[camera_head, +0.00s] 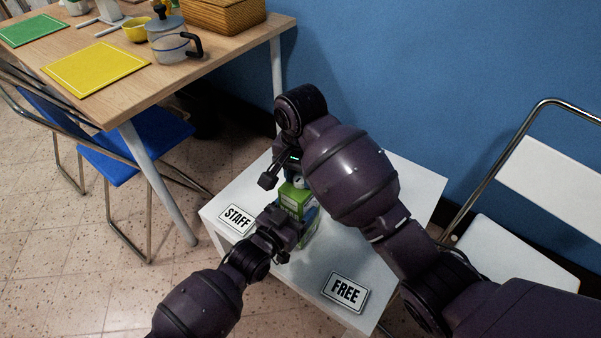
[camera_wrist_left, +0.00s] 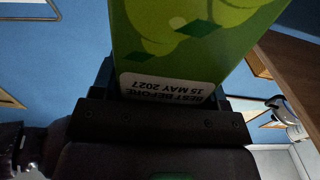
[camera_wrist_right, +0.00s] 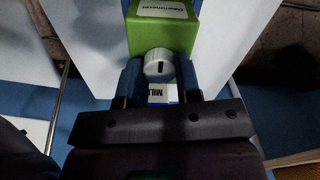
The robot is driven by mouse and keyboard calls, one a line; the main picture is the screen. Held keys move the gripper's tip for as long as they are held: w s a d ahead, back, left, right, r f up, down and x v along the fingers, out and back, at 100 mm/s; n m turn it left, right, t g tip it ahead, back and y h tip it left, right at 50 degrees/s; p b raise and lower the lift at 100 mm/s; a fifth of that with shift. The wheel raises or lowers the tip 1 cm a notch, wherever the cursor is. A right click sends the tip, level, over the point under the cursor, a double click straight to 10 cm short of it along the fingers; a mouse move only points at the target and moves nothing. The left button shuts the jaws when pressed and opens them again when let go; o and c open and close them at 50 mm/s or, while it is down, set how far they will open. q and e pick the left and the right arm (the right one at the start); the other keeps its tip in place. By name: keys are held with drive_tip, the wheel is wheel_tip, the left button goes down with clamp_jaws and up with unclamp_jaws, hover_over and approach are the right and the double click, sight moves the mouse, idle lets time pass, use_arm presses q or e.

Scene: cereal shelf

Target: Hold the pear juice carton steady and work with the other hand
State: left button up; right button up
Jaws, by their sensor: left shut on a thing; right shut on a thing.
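The green pear juice carton (camera_head: 297,197) is over the white table, between my two grippers. Its base is hidden, so I cannot tell whether it touches the table. My left gripper (camera_head: 281,230) is shut on the carton's side. In the left wrist view the carton (camera_wrist_left: 190,40) fills the jaws, with pears and a best-before label showing. My right gripper (camera_head: 283,178) is at the carton's top. In the right wrist view its fingers stand on both sides of the white cap (camera_wrist_right: 158,63) and are shut on it.
The white table (camera_head: 410,183) bears a STAFF sign (camera_head: 237,218) at left and a FREE sign (camera_head: 345,292) at front right. A partly hidden label reading "MIL" (camera_wrist_right: 161,92) shows below the cap. A wooden table (camera_head: 110,100) stands at back left, a white chair (camera_head: 510,250) at right.

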drive_tip(key=o, duration=0.9)
drive_tip(key=shift+o, duration=0.2)
drive_tip(key=shift+w+r, duration=0.1)
drive_tip(key=shift+r, duration=0.65)
drive_tip(key=shift+d+r, duration=0.1)
drive_tip(key=shift+r, duration=0.4)
wheel_tip(320, 180, up, 10)
drive_tip(key=shift+f, duration=0.2)
wheel_tip(320, 180, up, 7)
hover_over(300, 177)
